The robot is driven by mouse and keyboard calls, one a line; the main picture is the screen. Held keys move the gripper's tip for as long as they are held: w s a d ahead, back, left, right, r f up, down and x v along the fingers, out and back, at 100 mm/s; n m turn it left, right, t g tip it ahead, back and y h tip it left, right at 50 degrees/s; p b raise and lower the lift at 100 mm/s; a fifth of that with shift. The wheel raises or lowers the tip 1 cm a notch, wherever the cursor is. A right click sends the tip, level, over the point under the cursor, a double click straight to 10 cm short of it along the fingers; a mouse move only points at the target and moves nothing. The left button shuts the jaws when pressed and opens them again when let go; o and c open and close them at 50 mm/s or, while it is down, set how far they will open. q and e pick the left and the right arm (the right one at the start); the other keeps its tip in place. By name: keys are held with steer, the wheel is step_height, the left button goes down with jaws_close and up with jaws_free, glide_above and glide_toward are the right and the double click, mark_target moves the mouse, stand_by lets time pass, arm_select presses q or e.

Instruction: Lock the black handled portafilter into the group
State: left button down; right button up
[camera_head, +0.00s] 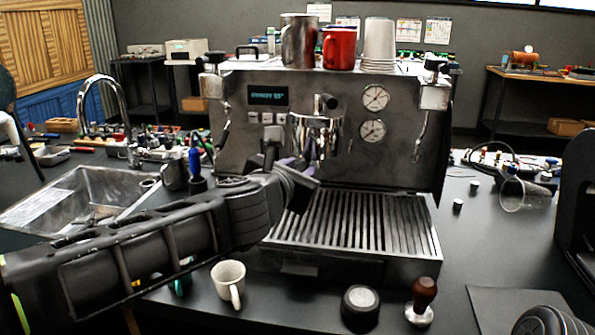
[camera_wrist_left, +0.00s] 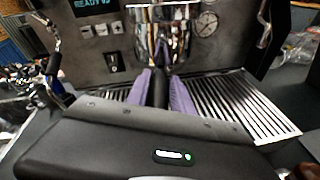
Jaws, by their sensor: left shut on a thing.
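The espresso machine (camera_head: 345,110) stands in the middle of the counter, its chrome group (camera_head: 318,128) on its front face; the group also shows in the left wrist view (camera_wrist_left: 160,22). My left gripper (camera_head: 300,172) reaches in from the left, just below the group. In the left wrist view its purple finger pads (camera_wrist_left: 164,92) are shut on the black handle of the portafilter (camera_wrist_left: 156,90), which points towards me. The portafilter's head is at the group; I cannot tell whether it is locked.
The slatted drip tray (camera_head: 360,225) lies below the group. A white cup (camera_head: 229,283), a black round puck (camera_head: 360,306) and a wooden-handled tamper (camera_head: 422,300) stand in front. A steel pitcher (camera_head: 299,42) and red mug (camera_head: 339,48) stand on top. A sink (camera_head: 75,205) is left.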

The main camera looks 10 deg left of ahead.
arm_select(q)
steer(key=shift+d+n+y+b, duration=0.3)
steer(key=shift+d+y+b, duration=0.1)
steer(key=shift+d+y, duration=0.1)
steer(key=shift+s+d+r+n+y, duration=0.1)
steer(key=shift+r+n+y, duration=0.05)
steer(key=shift+n+y, duration=0.2)
steer(key=shift+d+n+y+b, duration=0.3)
steer(key=shift+d+n+y, duration=0.35)
steer(key=shift+y, duration=0.3)
